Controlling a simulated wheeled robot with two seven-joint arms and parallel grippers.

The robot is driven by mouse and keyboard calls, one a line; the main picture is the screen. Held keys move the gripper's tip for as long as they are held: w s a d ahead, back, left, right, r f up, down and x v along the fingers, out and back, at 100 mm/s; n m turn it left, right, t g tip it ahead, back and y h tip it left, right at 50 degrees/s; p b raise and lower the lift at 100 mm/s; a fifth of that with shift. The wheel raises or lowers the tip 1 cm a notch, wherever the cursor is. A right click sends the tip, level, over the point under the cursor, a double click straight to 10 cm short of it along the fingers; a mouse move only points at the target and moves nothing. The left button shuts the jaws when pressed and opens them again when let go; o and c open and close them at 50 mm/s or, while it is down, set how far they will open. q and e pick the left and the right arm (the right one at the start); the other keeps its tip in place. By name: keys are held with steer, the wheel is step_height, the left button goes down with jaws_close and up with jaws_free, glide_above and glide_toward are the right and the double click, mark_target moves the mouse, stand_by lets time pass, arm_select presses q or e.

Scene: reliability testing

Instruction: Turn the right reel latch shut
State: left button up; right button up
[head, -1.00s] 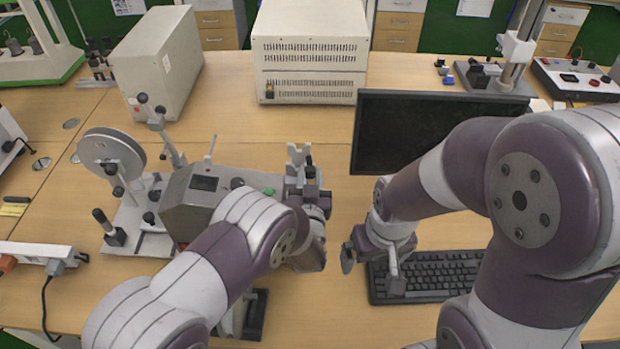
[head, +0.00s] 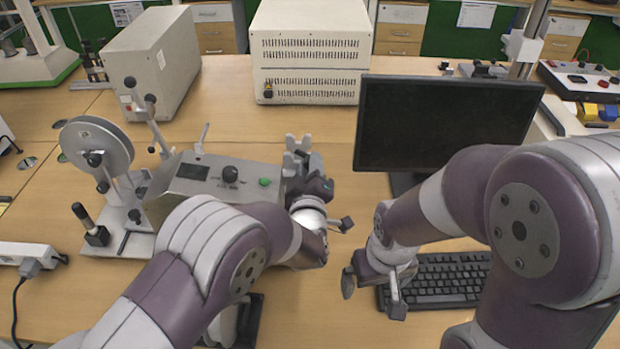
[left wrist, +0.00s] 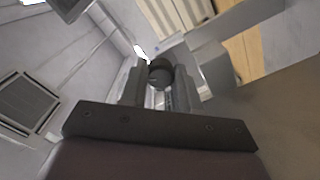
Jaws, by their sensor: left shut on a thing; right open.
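The reel machine stands left of centre, with a grey control box (head: 185,178) and a white reel (head: 95,150) on its left side. My left gripper (head: 303,166) is at the right end of this machine, beside a grey forked bracket. In the left wrist view my left gripper (left wrist: 160,88) is shut on a dark round knob (left wrist: 160,72), which appears to be the right reel latch; its fingers lie on both sides of it. The rest of the latch is mostly hidden. My right gripper (head: 372,285) is open and empty above the table, by the keyboard.
A black monitor (head: 445,125) and a keyboard (head: 440,280) stand on the right. White instrument boxes (head: 310,50) stand at the back. A power strip (head: 25,252) lies at the left.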

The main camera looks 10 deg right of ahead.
step_height(320, 180, down, 7)
steer(key=b, duration=0.6)
arm_select(q)
steer(key=shift+f+n+b, duration=0.15)
steer(key=shift+n+b, duration=0.75)
steer(key=shift+n, duration=2.3)
arm_select(e)
steer(key=shift+f, duration=0.9)
arm_select(q)
steer(key=o, duration=1.1)
steer(key=shift+a, duration=0.1)
steer(key=shift+c, duration=0.2)
arm_select(e)
steer(key=shift+s, duration=0.1)
